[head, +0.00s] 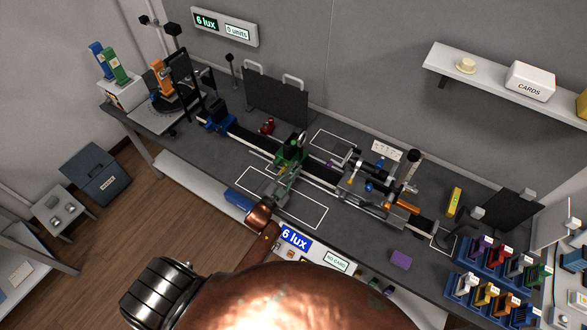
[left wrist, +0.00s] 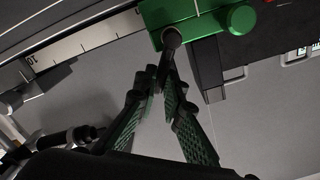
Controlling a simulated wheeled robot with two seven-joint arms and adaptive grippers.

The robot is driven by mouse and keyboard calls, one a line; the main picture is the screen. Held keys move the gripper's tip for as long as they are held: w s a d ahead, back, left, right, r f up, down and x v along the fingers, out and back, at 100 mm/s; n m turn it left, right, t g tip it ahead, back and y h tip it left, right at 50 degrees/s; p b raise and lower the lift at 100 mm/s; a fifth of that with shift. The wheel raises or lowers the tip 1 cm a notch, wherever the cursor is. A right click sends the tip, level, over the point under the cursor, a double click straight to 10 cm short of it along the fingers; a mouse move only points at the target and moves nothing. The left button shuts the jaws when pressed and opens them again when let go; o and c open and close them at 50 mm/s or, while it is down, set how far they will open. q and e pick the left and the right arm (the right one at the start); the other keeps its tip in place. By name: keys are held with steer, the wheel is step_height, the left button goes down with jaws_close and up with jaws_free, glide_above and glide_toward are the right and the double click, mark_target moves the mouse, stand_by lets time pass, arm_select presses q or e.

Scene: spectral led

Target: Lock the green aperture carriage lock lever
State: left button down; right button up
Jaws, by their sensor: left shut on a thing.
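The green aperture carriage (head: 291,152) sits on the long optical rail near the middle of the bench. In the left wrist view its green body (left wrist: 205,18) fills the top, with a round green knob (left wrist: 240,19) at its side. A dark lock lever (left wrist: 171,40) hangs from a round pivot on the carriage. My left gripper (head: 287,176) reaches the front of the carriage. In the left wrist view its fingers (left wrist: 165,82) are closed around the lower end of the lever, which the fingertips partly hide. My right gripper is not in view.
The rail scale (left wrist: 85,45) runs beside the carriage. A blue carriage (head: 215,121) is at the rail's left, and a red piece (head: 267,126) stands behind the rail. Other rail-mounted optics (head: 365,180) stand to the right. White outlined areas (head: 310,212) on the bench front are mostly clear.

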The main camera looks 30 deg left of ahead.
arm_select(q)
steer(key=shift+d+f, duration=0.1)
stand_by(0.4)
steer(key=c, duration=2)
jaws_free()
steer(key=s, duration=0.8)
steer(key=s+a, duration=0.1)
steer(key=s, duration=0.3)
